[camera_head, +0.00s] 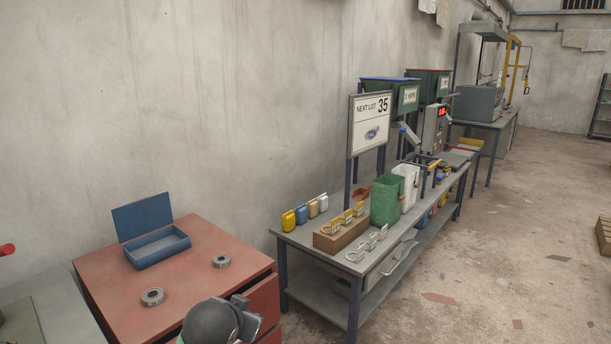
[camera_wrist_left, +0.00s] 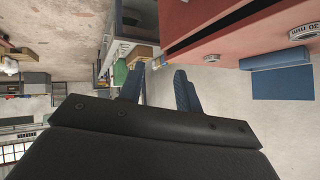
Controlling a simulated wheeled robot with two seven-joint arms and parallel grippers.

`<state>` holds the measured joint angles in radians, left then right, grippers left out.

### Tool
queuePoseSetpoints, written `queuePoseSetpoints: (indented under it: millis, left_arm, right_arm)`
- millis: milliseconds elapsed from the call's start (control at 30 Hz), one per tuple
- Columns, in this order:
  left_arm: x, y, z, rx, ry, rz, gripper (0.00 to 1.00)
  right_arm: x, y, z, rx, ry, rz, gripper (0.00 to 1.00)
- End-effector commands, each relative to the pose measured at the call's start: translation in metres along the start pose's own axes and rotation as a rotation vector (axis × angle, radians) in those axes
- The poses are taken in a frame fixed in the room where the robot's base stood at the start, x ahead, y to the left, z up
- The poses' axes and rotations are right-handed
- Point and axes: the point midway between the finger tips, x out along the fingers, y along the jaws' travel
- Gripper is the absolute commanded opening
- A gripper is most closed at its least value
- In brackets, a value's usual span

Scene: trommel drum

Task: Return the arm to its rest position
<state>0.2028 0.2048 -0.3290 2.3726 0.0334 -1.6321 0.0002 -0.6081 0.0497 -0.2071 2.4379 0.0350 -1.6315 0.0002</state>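My left gripper (camera_wrist_left: 160,78) shows in the left wrist view with its two blue fingers apart and nothing between them. In the head view, a dark rounded part of my own arm (camera_head: 210,323) shows at the bottom, in front of the near edge of the red cabinet (camera_head: 110,270). No fingers can be made out on it. My right gripper is not in view.
On the cabinet stand an open blue box (camera_head: 160,250) and two metal rings, one nearer (camera_head: 152,297) and one farther (camera_head: 221,261). A drawer front (camera_head: 264,302) protrudes. A grey workbench (camera_head: 325,262) holds bottles, a wooden rack and bins. The floor (camera_head: 500,270) at right is mostly clear.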

Motion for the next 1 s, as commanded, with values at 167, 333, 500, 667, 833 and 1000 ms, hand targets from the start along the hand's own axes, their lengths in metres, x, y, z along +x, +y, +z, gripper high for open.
queuePoseSetpoints:
  millis: [167,333,500,667,833,1000]
  left_arm:
    - [-0.004,0.018,0.059,-0.061,-0.070,0.043,0.34]
    - [-0.006,0.035,0.115,-0.115,-0.149,0.076,0.34]
    - [-0.009,0.056,0.174,-0.163,-0.245,0.108,0.34]
    - [-0.015,0.077,0.232,-0.204,-0.344,0.138,0.34]
    - [-0.029,0.106,0.292,-0.239,-0.451,0.175,0.34]
    - [-0.049,0.137,0.348,-0.264,-0.553,0.214,0.34]
  right_arm:
    - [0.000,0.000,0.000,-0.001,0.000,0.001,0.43]
    - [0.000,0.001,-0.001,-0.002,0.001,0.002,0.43]
    - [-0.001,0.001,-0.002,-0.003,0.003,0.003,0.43]
    - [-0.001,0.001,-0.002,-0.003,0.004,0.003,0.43]
    - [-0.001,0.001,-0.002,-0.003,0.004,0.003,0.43]
    - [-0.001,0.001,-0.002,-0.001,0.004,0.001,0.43]
